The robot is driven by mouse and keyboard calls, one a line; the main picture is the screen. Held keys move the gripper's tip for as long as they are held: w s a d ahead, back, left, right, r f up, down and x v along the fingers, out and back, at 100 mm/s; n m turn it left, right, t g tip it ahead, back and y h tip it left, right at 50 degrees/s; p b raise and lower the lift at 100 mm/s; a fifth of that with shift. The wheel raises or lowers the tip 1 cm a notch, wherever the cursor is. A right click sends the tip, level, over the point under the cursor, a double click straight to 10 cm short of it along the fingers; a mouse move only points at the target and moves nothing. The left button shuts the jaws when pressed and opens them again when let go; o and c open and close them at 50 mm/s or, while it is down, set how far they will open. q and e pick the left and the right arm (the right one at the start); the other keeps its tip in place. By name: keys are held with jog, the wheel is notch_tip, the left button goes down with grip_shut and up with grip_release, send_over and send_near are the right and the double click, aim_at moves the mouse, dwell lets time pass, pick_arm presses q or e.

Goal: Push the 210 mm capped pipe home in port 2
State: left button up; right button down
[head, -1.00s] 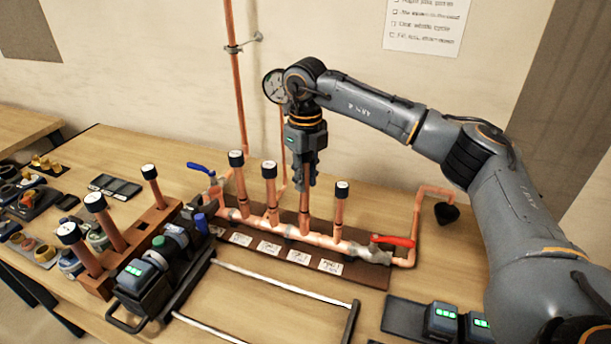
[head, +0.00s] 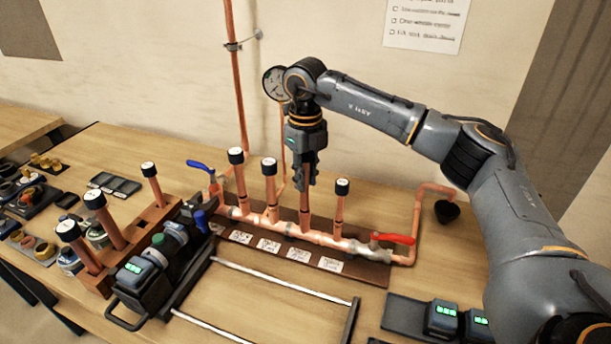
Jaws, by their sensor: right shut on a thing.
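My right gripper (head: 302,178) points straight down over the copper manifold (head: 335,242). It is shut on the upper part of an upright copper pipe (head: 305,213), the third from the left in the row. The gripper hides the top of this pipe, so its cap and full length cannot be seen. The lower end of the pipe meets the manifold; how deep it sits in its port I cannot tell. Three other black-capped pipes stand upright in the manifold: a tall one (head: 240,183), one beside it (head: 271,194) and a shorter one (head: 341,206). My left gripper is out of view.
A red-handled valve (head: 393,239) is at the manifold's right end and a blue-handled valve (head: 201,165) at its left. A wooden rack (head: 160,215) with several capped pipes stands at left. A pressure gauge (head: 274,83) is behind the gripper.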

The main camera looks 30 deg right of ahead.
jog(key=shift+f, duration=0.45)
dwell(0.6)
jog(key=c, duration=1.1)
grip_release()
jog(key=shift+w, duration=0.1)
jog(key=shift+c, duration=0.2)
jog(key=shift+o, duration=0.2)
jog(key=o, duration=0.4)
jog(key=shift+o, duration=0.2)
jog(key=shift+r, duration=0.15)
jog(key=shift+r+p, duration=2.1)
jog(key=shift+r, duration=1.3)
jog(key=shift+f, duration=0.1)
